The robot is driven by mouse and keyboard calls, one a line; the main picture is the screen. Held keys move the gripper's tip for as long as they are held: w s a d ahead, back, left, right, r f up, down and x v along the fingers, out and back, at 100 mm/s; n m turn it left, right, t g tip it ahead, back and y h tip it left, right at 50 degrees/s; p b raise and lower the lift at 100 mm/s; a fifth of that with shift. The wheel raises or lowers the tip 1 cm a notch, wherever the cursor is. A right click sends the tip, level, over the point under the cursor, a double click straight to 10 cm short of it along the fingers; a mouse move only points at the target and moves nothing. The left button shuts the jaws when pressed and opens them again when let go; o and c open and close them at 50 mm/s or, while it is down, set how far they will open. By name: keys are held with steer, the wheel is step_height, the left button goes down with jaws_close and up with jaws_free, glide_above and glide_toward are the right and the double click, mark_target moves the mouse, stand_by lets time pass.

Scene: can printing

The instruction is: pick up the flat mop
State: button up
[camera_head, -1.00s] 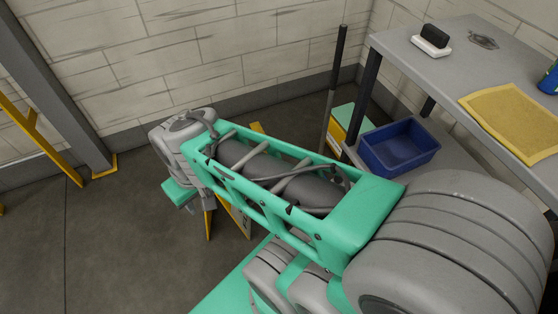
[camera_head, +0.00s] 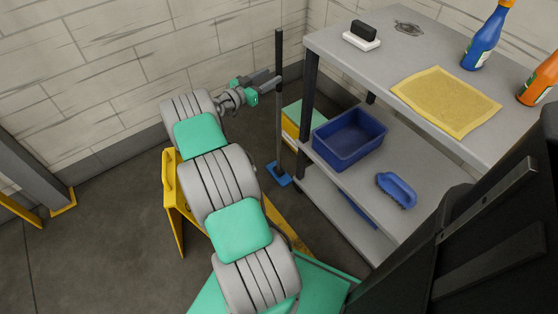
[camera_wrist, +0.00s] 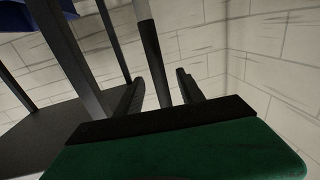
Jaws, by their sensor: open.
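The flat mop (camera_head: 279,120) stands upright beside the shelf's left side, with a thin dark handle and a flat blue head on the floor. My gripper (camera_head: 268,82) is at the upper part of the handle in the head view. In the wrist view, the mop handle (camera_wrist: 153,55) runs between the two open fingers of my gripper (camera_wrist: 160,80). The fingers show a gap on each side of the handle and are not closed on it. The mop head is out of sight in the wrist view.
A grey shelf table (camera_head: 330,66) stands close to the right of the mop. A yellow and green box (camera_head: 296,122) is behind the handle. The wall is behind.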

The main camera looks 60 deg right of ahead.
steer(key=b+x, duration=0.1)
steer(key=x, duration=0.7)
steer(key=shift+b, duration=0.3)
steer(key=shift+s+a+r, duration=0.1)
jaws_close()
steer(key=shift+r, duration=0.15)
